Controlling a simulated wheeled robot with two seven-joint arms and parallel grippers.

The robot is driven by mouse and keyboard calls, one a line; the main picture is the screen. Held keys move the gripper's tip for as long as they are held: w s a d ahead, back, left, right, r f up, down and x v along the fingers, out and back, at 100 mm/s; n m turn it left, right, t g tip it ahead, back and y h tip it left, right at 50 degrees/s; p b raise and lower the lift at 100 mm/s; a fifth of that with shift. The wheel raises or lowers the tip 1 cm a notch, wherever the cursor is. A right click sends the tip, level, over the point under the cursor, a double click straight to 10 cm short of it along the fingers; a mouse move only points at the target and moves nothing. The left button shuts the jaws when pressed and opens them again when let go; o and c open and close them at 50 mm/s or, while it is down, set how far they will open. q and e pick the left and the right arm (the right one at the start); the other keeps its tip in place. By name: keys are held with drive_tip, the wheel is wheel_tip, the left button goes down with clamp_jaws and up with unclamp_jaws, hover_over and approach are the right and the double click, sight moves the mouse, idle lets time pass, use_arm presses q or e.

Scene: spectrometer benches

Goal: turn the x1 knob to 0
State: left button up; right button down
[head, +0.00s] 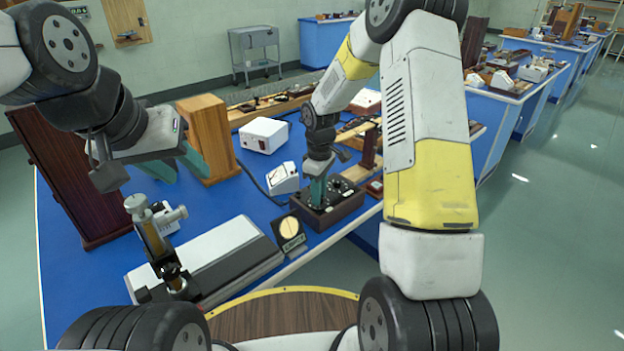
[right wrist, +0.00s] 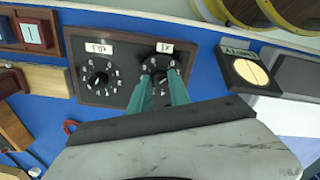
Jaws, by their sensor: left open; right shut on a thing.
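A dark box with black dials (head: 344,205) stands near the front edge of the blue bench. In the right wrist view the box (right wrist: 82,68) shows two dials with white labels, seen upside down. The label above the right-hand dial (right wrist: 165,47) seems to read x1. My right gripper (right wrist: 166,78) is shut on this x1 knob, its green fingers hiding most of it and its pointer. In the head view my right gripper (head: 317,194) reaches down onto the box. The other knob (right wrist: 99,79) is free. My left gripper (head: 182,170) is open and empty above the bench.
A wooden block (head: 209,135) stands behind my left gripper. A round-faced plaque (head: 289,230) sits beside the dial box. A white meter (head: 283,178) stands behind it.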

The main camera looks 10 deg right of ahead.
drive_tip(key=shift+w+n, duration=0.1)
drive_tip(key=shift+n, duration=1.1)
drive_tip(key=c, duration=1.2)
unclamp_jaws()
wheel_tip(320, 180, up, 8)
drive_tip(key=shift+f, duration=0.1)
